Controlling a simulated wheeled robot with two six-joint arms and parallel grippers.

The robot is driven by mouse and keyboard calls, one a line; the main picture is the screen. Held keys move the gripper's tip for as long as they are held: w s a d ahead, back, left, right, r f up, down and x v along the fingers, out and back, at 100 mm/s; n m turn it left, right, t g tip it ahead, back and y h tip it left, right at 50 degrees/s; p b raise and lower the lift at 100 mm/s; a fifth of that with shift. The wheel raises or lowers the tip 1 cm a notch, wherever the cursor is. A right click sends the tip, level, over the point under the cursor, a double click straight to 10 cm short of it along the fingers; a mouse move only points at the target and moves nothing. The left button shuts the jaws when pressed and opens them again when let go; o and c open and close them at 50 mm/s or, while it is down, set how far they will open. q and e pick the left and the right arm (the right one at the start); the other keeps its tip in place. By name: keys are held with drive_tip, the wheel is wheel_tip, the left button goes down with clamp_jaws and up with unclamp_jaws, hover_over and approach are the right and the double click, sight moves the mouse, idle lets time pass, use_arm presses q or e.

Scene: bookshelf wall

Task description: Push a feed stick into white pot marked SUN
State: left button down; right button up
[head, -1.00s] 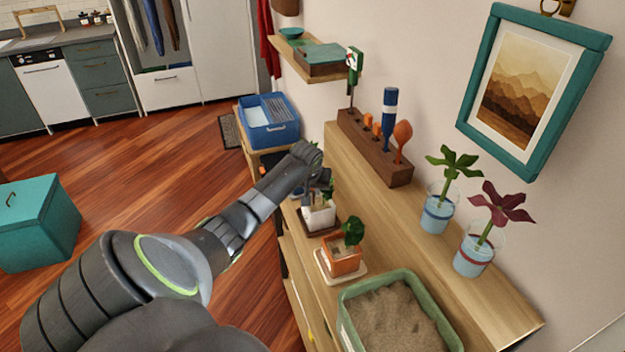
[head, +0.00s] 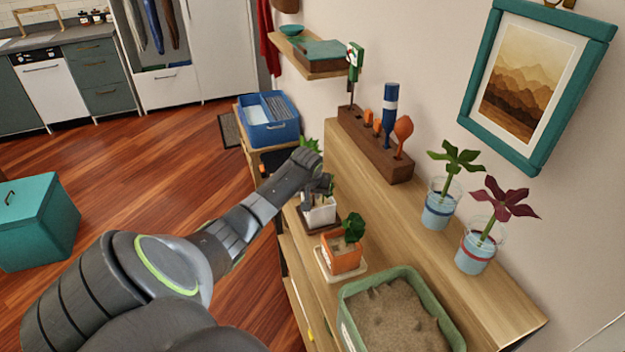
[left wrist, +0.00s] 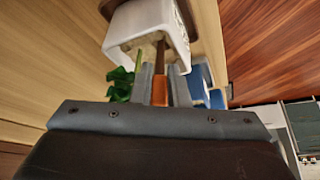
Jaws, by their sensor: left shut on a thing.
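The white pot (head: 320,216) stands on a brown saucer on the wooden shelf top, partly hidden behind my left gripper (head: 318,188). In the left wrist view the white pot (left wrist: 150,28) is at the top, with dark marks on its side that I cannot read. My left gripper (left wrist: 160,88) is shut on a feed stick (left wrist: 159,92) with an orange end. The stick's brown shaft reaches to the pot's opening; how deep it goes is unclear. A green stem and leaves (left wrist: 120,84) are beside the fingers. My right gripper is not in view.
An orange pot (head: 340,260) with a plant stands close in front, then a green tub of soil (head: 350,291). A dark wooden rack (head: 372,150) holds tools and orange pieces behind. Two glass jars (head: 440,213) with plants stand at right. A blue bin (head: 270,135) is beyond.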

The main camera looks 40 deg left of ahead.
use_arm(q)
drive_tip(key=shift+f+b, duration=0.35)
drive_tip(key=shift+f, duration=0.5)
drive_tip(key=c, duration=0.9)
unclamp_jaws()
drive_tip(key=shift+r, duration=0.1)
drive_tip(key=p+v, duration=0.6)
drive_tip(key=p, duration=0.1)
drive_tip(key=p+v, duration=0.2)
drive_tip(key=p, duration=0.2)
drive_tip(key=shift+w+a+r, duration=0.1)
drive_tip(key=shift+w+r, duration=0.1)
drive_tip(key=shift+r, duration=0.35)
drive_tip(key=shift+r, duration=0.1)
